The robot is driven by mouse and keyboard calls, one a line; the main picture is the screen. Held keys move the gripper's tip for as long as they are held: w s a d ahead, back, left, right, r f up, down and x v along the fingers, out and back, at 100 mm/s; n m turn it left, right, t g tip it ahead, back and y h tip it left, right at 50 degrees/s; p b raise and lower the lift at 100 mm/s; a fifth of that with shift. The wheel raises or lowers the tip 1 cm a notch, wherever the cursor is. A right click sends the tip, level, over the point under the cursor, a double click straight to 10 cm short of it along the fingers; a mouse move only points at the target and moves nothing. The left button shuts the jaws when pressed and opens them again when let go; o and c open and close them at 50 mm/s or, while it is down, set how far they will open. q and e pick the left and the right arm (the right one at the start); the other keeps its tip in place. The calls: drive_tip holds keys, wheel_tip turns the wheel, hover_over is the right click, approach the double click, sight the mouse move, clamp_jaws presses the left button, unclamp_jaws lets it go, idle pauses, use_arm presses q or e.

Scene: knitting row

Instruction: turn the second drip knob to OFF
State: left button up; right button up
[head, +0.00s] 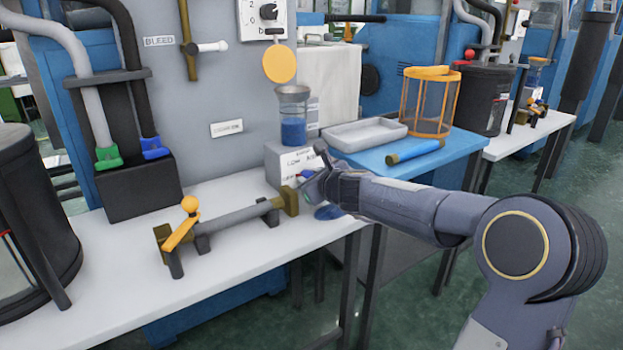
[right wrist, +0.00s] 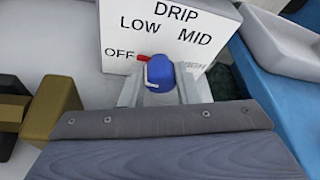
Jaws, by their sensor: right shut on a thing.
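The drip box (head: 285,160) is a white block on the table, below a clear cup of blue liquid. In the right wrist view its face (right wrist: 120,30) reads DRIP, OFF, LOW, MID and a partly hidden word at right. The blue drip knob (right wrist: 160,70) sits on this face. Its red pointer (right wrist: 143,57) lies right beside the word OFF. My right gripper (right wrist: 160,92) is shut on the knob, one finger on each side. In the head view my right gripper (head: 312,182) is at the box's front, partly hidden by its own arm. My left gripper is out of view.
A grey pipe with brass ends (head: 240,215) and an orange lever (head: 183,225) lies left of the gripper. A blue table (head: 375,160) at right holds a grey tray (head: 365,134), a blue cylinder (head: 414,152) and an orange basket (head: 430,100).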

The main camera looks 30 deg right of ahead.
drive_tip(key=o, duration=1)
drive_tip(key=shift+c, duration=0.2)
drive_tip(key=p+v, duration=0.1)
drive_tip(key=v, duration=0.5)
drive_tip(key=shift+s+r, duration=0.2)
drive_tip(key=shift+s, duration=0.65)
